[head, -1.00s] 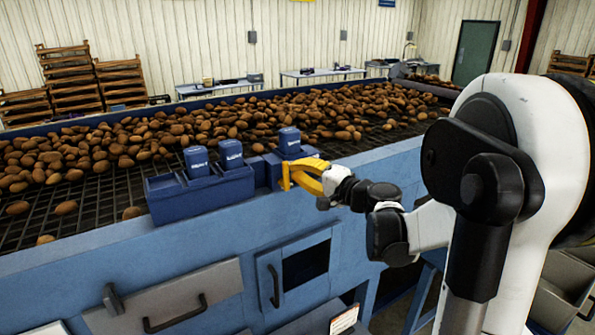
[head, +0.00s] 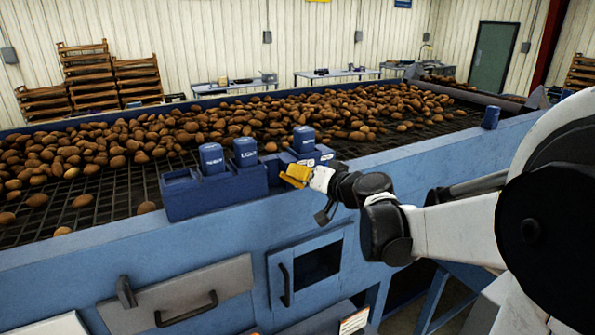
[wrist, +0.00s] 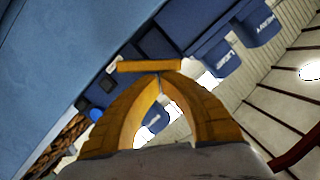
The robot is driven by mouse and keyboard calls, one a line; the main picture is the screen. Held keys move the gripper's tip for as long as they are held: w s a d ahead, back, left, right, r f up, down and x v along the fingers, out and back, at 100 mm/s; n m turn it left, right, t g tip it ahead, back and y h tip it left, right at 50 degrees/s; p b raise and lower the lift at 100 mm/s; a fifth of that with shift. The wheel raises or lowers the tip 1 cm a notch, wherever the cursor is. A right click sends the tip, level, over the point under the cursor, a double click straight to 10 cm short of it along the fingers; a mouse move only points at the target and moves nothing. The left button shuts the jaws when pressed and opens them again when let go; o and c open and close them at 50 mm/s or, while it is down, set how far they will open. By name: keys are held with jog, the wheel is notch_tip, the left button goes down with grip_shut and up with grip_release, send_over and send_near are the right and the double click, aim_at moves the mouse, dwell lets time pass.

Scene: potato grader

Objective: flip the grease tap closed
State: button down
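My gripper (head: 295,176) has yellow fingers and is at the front right of the blue box unit (head: 215,195) on the machine's rim. In the wrist view my gripper (wrist: 160,76) has its two fingers arched together, with the tips meeting. A short yellow bar (wrist: 148,66) with pale ends lies across just beyond the tips; it may be the grease tap's lever, but I cannot tell for sure. Whether the tips touch it is unclear. In the head view, my gripper hides that spot and I cannot make out the tap.
Labelled blue blocks (head: 245,152) stand up from the unit, and another (head: 304,139) stands just behind my gripper. Potatoes (head: 290,115) cover the mesh bed behind. A grey drawer (head: 180,293) and a small door are on the front panel below.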

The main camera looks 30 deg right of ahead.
aim_at(289, 178)
jog(key=shift+a+f+n+h+b, duration=0.3)
jog(key=shift+a+n+h, duration=0.2)
jog(key=shift+n, duration=0.5)
jog(key=shift+a+f+n+h+b, duration=0.3)
jog(key=shift+a+n+h, duration=0.15)
jog(key=shift+n, duration=0.55)
